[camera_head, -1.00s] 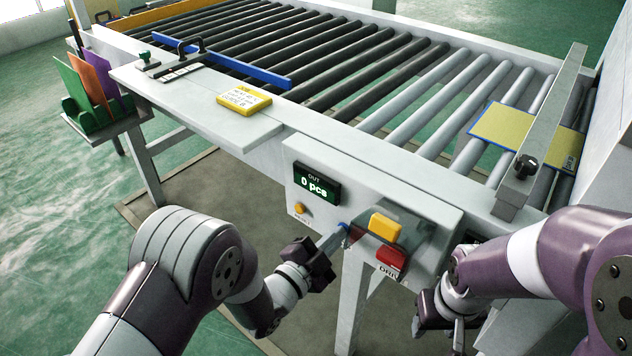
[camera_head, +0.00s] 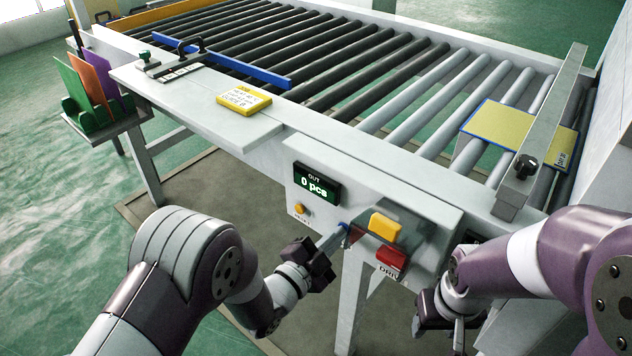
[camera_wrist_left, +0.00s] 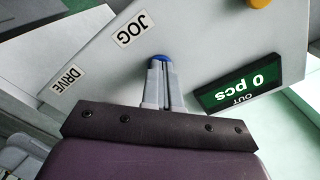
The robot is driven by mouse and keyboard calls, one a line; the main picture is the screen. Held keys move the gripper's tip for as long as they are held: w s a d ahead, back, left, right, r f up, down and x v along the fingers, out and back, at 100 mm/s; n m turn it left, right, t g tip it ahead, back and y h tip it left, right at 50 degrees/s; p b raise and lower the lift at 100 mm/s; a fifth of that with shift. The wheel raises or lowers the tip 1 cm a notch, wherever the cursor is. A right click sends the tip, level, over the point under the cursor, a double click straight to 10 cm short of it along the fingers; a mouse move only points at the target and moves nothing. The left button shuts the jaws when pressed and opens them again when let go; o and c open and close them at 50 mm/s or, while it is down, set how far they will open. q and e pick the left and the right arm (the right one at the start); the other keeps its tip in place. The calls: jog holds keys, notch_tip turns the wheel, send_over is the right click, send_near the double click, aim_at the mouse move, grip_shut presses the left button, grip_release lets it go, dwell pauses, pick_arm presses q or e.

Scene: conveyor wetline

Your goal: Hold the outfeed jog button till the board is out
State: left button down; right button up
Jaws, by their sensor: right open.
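The board (camera_head: 500,135), yellow with a blue edge, lies on the light grey rollers at the right end of the conveyor, partly beneath a grey crossbar. The blue jog button (camera_wrist_left: 160,57) is on the front panel beside the JOG label; a bit of it shows in the head view. My left gripper (camera_wrist_left: 158,72) is shut and empty, its fingertips at the blue button and apparently touching it. How far the button is pressed cannot be seen. My right gripper (camera_head: 438,322) is open, low in front of the panel's right side.
The OUT display (camera_head: 316,184) reads 0 pcs. The crossbar (camera_head: 545,130) spans the rollers. A yellow note block (camera_head: 243,103) lies on the side shelf.

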dwell(0.3)
pick_arm(q)
jog(key=p+v, duration=0.1)
jog(key=v, duration=0.6)
